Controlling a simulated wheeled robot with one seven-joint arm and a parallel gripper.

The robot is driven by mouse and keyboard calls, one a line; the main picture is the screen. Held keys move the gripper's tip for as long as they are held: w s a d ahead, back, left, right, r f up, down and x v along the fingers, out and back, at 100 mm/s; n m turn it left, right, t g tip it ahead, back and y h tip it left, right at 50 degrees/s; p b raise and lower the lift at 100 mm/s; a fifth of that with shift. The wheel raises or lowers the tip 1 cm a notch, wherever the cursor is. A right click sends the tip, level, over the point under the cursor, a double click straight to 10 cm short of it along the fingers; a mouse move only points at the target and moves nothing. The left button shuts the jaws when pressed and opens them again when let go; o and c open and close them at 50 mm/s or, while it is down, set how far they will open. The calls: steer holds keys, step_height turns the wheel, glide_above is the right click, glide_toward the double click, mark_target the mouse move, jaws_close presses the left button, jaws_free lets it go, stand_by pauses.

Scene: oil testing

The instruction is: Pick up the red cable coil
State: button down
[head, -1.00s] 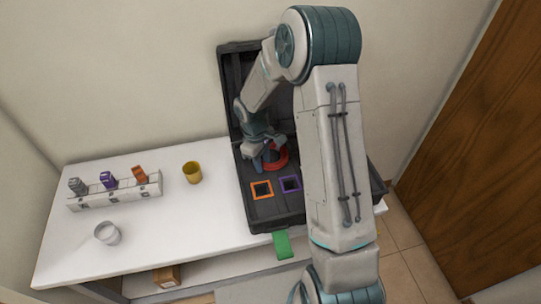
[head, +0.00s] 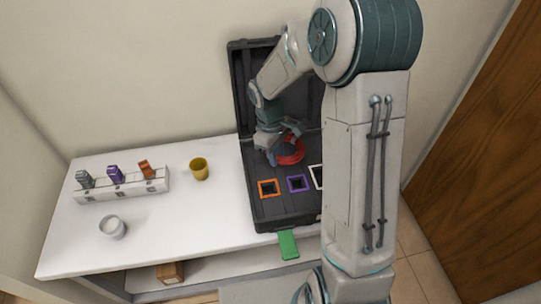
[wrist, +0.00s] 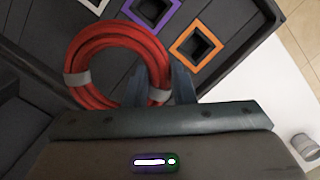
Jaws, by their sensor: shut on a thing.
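The red cable coil (head: 290,150) is a ring of red cable with grey bands, over the black case (head: 262,217). In the wrist view the coil (wrist: 96,37) fills the upper left, with its right side at my gripper (wrist: 170,88). My gripper (head: 271,152) is shut on the coil's rim at its left side in the head view. The fingers partly hide the rim. Whether the coil is clear of the case floor cannot be told.
Orange (head: 269,188), purple (head: 297,183) and white square-framed slots lie in the case. A yellow cup (head: 199,169), a grey-white cup (head: 112,227) and a rack (head: 122,187) with three coloured items stand on the white table. A green tab (head: 288,244) juts from the case front.

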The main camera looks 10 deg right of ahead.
steer(key=s+d+r, duration=0.2)
steer(key=s+r, duration=0.2)
steer(key=s, duration=0.3)
steer(key=shift+s+d+r+b, duration=0.15)
steer(key=shift+s+r+b, duration=0.15)
steer(key=shift+r, duration=0.05)
stand_by(0.6)
